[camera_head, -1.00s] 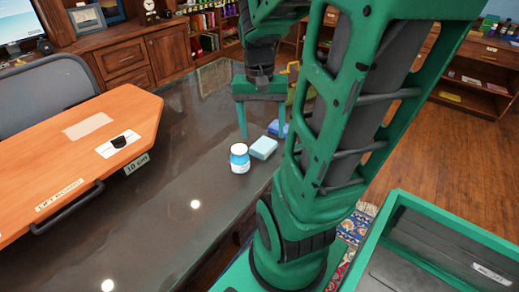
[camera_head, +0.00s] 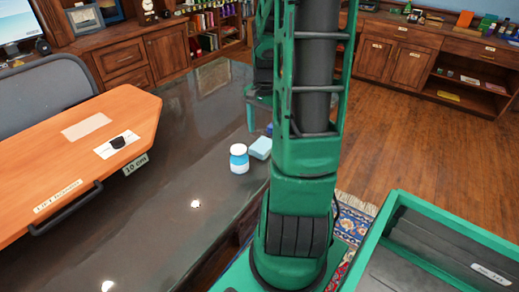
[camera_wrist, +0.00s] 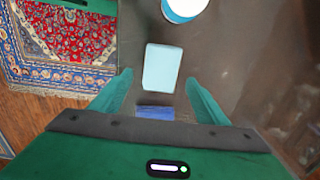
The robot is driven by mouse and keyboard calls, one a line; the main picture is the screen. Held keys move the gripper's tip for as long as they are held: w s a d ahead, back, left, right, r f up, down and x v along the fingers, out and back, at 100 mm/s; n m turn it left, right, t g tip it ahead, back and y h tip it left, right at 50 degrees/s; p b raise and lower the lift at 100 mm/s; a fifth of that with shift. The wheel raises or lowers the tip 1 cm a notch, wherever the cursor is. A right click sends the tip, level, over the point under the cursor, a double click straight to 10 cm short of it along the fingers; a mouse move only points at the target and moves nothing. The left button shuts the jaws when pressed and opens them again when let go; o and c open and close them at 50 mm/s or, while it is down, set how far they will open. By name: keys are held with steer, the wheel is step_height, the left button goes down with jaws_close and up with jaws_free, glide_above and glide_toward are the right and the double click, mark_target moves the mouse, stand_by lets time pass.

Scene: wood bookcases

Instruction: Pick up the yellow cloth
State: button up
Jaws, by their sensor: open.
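I cannot see a yellow cloth in either view now; my arm hides part of the dark tabletop in the head view. My gripper (camera_wrist: 158,80) is open and empty in the wrist view, its two green fingers apart. It hangs over the tabletop (camera_head: 160,220). A light blue block (camera_wrist: 162,68) lies ahead between the fingertips, and a dark blue item (camera_wrist: 155,112) lies nearer, between the fingers. In the head view the gripper is mostly hidden behind my arm; one finger shows.
A white-lidded blue jar (camera_head: 239,158) stands beside the light blue block (camera_head: 260,148). An orange board (camera_head: 85,150) is at left, with a grey chair (camera_head: 45,95) behind. A patterned rug (camera_wrist: 70,45) lies below the table edge. Wood cabinets (camera_head: 395,60) line the back.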

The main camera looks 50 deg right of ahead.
mark_target(262, 144)
steer(key=shift+w+f, duration=0.15)
steer(key=shift+f, duration=2.65)
steer(key=shift+c, duration=0.6)
steer(key=c, duration=1.1)
steer(key=shift+r, duration=0.15)
step_height(262, 144, up, 10)
